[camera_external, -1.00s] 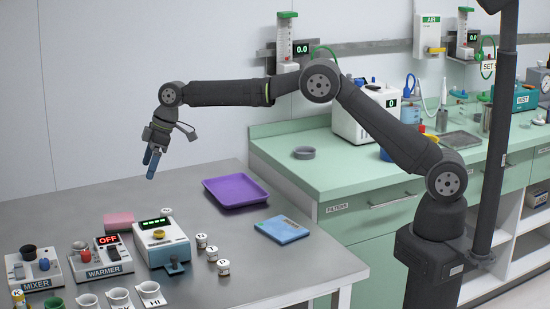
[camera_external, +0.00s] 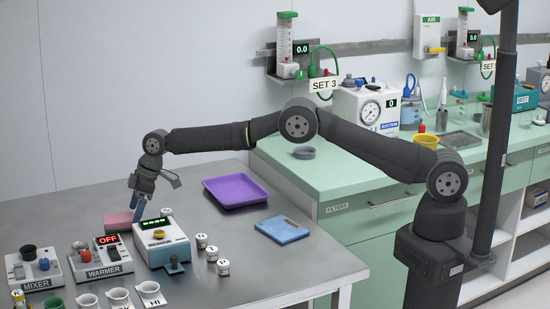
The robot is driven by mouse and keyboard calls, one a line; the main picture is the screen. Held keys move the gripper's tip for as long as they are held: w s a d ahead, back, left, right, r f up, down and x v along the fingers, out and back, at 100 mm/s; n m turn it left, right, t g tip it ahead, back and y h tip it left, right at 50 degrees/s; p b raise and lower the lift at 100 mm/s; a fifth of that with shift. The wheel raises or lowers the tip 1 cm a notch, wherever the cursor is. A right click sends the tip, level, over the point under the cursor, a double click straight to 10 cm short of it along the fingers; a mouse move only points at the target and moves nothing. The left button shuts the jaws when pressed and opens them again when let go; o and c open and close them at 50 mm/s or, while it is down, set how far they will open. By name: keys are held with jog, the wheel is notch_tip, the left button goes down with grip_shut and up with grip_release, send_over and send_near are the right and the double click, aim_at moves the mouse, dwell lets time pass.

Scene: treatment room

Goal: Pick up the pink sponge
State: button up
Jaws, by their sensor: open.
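The pink sponge (camera_external: 117,222) lies on the grey metal table, behind the warmer and left of a white device with a green display. My gripper (camera_external: 136,212) points down at the sponge's right end, with its blue fingers low beside or around it. The gripper is open. Whether a finger touches the sponge cannot be told from this view, and part of the sponge's right end is hidden by the fingers.
The white device (camera_external: 160,243) stands close to the right of my gripper. The warmer (camera_external: 103,260) and mixer (camera_external: 37,268) stand in front. Small labelled jars (camera_external: 211,254), a purple tray (camera_external: 237,193) and a blue packet (camera_external: 282,230) are to the right. The table behind the sponge is clear.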

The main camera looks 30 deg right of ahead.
jog(key=shift+x, duration=1.25)
jog(key=c, duration=1.1)
jog(key=shift+o, duration=0.2)
jog(key=shift+r, duration=0.15)
